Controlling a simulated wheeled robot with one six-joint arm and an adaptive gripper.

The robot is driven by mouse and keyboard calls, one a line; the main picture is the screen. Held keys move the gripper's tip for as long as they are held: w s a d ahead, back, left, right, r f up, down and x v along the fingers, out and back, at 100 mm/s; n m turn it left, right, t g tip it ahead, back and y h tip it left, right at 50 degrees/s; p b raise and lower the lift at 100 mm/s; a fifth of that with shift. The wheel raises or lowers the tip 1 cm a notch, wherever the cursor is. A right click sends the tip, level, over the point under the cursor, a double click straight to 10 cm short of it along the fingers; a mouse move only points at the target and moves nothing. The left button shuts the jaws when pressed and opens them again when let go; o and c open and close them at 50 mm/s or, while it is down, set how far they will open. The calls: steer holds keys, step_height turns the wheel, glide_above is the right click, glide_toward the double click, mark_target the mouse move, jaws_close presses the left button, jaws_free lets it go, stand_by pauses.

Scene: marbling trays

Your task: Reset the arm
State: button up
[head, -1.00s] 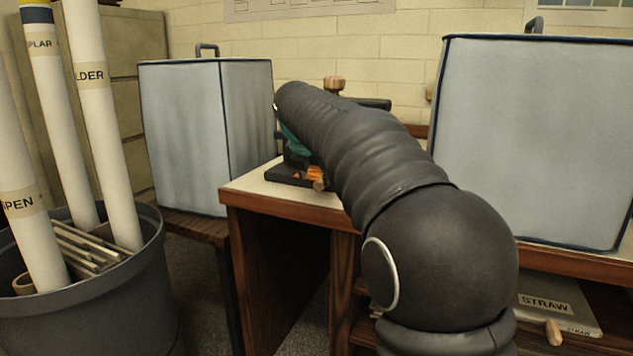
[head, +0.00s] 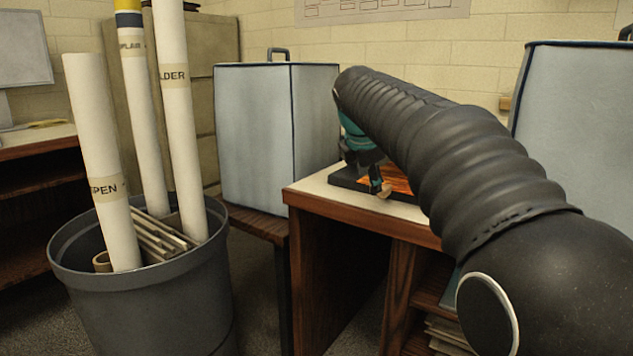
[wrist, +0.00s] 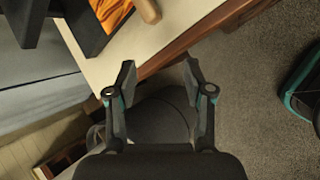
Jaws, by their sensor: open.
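My gripper (wrist: 160,80) shows in the wrist view with its two fingers spread apart and nothing between them. It is over the edge of the light-topped wooden table (wrist: 150,45), with carpet below. A dark tray (head: 345,178) with an orange marbled surface lies on the table near the arm's far end. In the wrist view the tray (wrist: 88,40) is at the top left, with a wooden handle (wrist: 148,10) beside it.
A grey bin (head: 150,290) with several labelled tubes stands at the left. A blue-grey covered box (head: 265,130) stands behind it, and another covered box (head: 570,120) is at the right. Shelves (head: 430,300) sit under the table. Carpet (wrist: 250,75) lies open beside the table.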

steer(key=s+d+f+m+y, duration=0.1)
steer(key=s+f+m, duration=0.5)
steer(key=s, duration=0.6)
steer(key=s+d+f+m, duration=0.1)
steer(key=s+f+m, duration=0.6)
steer(key=s, duration=0.5)
steer(key=s+d+f+m+g+y, duration=0.1)
steer(key=s+f+m, duration=0.6)
steer(key=s, duration=0.4)
steer(key=shift+s+d+f+m+y, duration=0.3)
steer(key=shift+s+m, duration=0.1)
steer(key=shift+m, duration=0.1)
steer(key=shift+r, duration=0.1)
